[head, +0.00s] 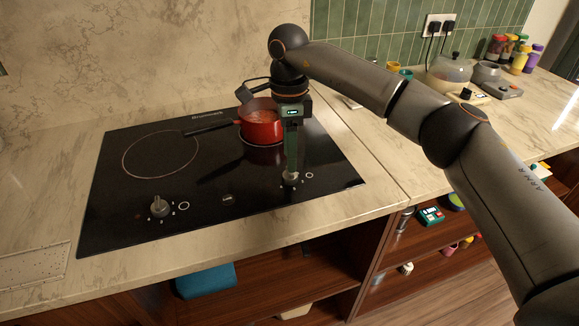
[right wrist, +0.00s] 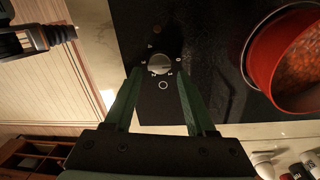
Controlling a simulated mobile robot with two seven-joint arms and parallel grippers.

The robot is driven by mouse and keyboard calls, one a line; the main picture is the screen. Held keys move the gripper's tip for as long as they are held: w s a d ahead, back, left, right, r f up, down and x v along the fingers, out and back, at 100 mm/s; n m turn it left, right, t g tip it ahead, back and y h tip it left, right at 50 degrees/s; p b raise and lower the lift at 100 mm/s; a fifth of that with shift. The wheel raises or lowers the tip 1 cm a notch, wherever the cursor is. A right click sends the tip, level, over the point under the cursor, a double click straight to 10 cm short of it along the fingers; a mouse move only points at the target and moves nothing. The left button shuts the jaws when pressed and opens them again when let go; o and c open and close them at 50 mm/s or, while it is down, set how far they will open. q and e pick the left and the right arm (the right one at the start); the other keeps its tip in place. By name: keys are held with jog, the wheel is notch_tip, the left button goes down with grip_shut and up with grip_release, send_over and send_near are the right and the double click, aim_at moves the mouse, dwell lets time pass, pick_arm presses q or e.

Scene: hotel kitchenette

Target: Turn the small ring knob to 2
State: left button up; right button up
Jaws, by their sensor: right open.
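The small ring knob (head: 290,177) is a silver-grey dial near the front right of the black cooktop (head: 225,225), by a small white ring mark. It also shows in the right wrist view (right wrist: 159,64), with tiny marks around it that are too small to read; where it points cannot be told. My right gripper (head: 291,168) reaches down over this knob. In the right wrist view its green fingers (right wrist: 159,74) are apart, one on each side of the knob. I cannot tell whether they touch it. My left gripper is not in view.
A red pot (head: 261,125) with reddish food stands just behind my right gripper, its dark handle pointing left. A second knob (head: 160,206) sits at the cooktop's front left. The left burner (head: 160,155) is bare.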

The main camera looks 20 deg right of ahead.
aim_at(290, 175)
jog(key=shift+s+f, duration=0.15)
jog(key=shift+f, duration=2.05)
jog(key=shift+c, duration=0.2)
jog(key=shift+r, duration=0.1)
grip_shut()
